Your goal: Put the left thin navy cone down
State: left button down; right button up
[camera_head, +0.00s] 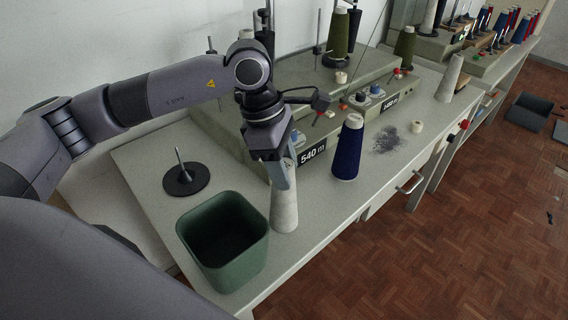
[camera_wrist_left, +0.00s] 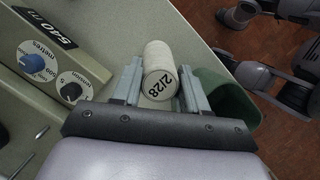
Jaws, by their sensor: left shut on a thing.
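My left gripper (camera_head: 284,172) points down at the front of the worktop. It is shut on a pale, whitish cone (camera_head: 285,208), which looks upright, with its base at or just above the worktop; I cannot tell if it touches. In the left wrist view the cone (camera_wrist_left: 159,75) sits between the two fingers (camera_wrist_left: 160,88), its end marked 2/28. The cone in the grip does not look navy. A full navy cone (camera_head: 348,150) stands upright on the worktop to the right, apart from the gripper. My right gripper does not show.
A green bin (camera_head: 222,240) stands just left of the held cone, close to it. A black spindle base (camera_head: 186,180) lies behind the bin. The 540 m machine (camera_head: 255,130) is behind. Dark lint (camera_head: 388,140) and another pale cone (camera_head: 450,78) are right. Front worktop right of the held cone is clear.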

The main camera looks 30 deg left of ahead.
pick_arm(q)
jog(key=shift+f, duration=0.15)
jog(key=c, duration=0.6)
grip_release()
jog(key=shift+r, duration=0.35)
jog(key=v, duration=1.1)
jog(key=shift+a+r+b, duration=0.1)
jog(key=shift+r+b, duration=0.2)
jog(key=shift+r, duration=0.1)
jog(key=shift+s+f, duration=0.1)
